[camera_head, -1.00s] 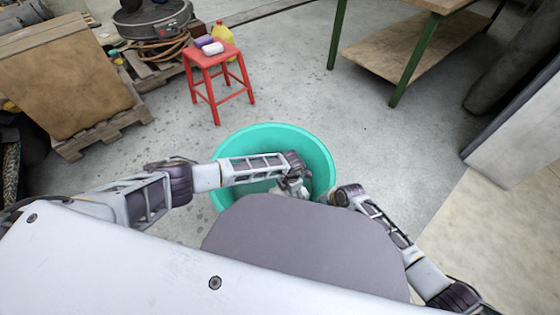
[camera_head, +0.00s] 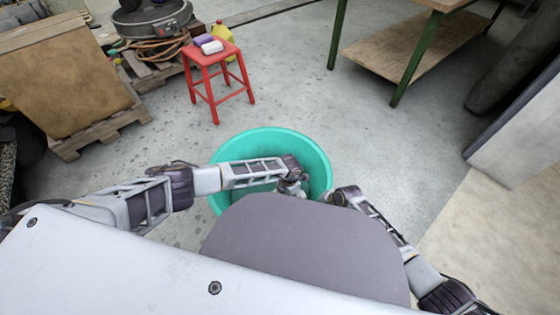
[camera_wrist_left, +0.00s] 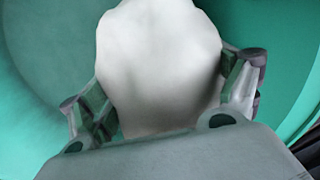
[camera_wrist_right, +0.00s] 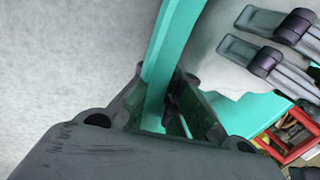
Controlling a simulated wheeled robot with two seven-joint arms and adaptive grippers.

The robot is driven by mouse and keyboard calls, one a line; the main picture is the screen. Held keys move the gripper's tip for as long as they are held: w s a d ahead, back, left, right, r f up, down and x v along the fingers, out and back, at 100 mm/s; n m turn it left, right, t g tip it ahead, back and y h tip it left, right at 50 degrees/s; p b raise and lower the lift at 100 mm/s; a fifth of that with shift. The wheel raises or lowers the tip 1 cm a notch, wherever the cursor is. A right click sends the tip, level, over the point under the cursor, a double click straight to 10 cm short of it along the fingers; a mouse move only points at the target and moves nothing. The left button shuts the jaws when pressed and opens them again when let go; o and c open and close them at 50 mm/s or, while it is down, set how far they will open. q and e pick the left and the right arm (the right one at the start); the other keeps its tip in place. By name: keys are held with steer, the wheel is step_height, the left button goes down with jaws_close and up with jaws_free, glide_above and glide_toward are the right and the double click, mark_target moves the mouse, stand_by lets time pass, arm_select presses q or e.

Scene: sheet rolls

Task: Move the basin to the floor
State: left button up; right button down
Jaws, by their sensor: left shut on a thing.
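The turquoise basin (camera_head: 318,150) is in front of me, partly hidden by my own body and arms. It also shows in the left wrist view (camera_wrist_left: 30,120). My left gripper (camera_head: 293,188) reaches inside the basin, its fingers shut on both sides of a pale, lumpy white thing (camera_wrist_left: 155,60). My right gripper (camera_head: 338,196) is at the basin's right near rim. In the right wrist view the rim (camera_wrist_right: 172,40) runs between its fingers, close together; I cannot tell whether they press on it. What lies under the basin is hidden.
A red stool (camera_head: 212,62) with small items on top stands behind left, beside a pallet (camera_head: 100,135) with boards. A green-legged table (camera_head: 395,85) is at the back right. Bare concrete floor (camera_head: 300,95) lies between them. A pale panel (camera_head: 520,135) stands right.

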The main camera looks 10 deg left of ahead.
arm_select(q)
steer(key=shift+n, duration=0.4)
steer(key=shift+w+a+f+b, duration=0.1)
steer(key=shift+a+f+b, duration=0.1)
steer(key=shift+f+b, duration=0.9)
steer(key=shift+w+a+f+b, duration=0.1)
steer(key=shift+a+f+b, duration=0.15)
steer(key=shift+f+b, duration=0.85)
steer(key=shift+w+a+f+b, duration=0.15)
steer(key=shift+f+b, duration=0.3)
steer(key=shift+f, duration=1.25)
arm_select(e)
steer(key=d+x, duration=0.1)
steer(key=x, duration=0.7)
steer(key=shift+d+f+n, duration=0.3)
steer(key=shift+d+n, duration=0.05)
steer(key=shift+n, duration=0.05)
arm_select(q)
steer(key=shift+s+a+f, duration=0.1)
arm_select(e)
steer(key=shift+f, duration=0.1)
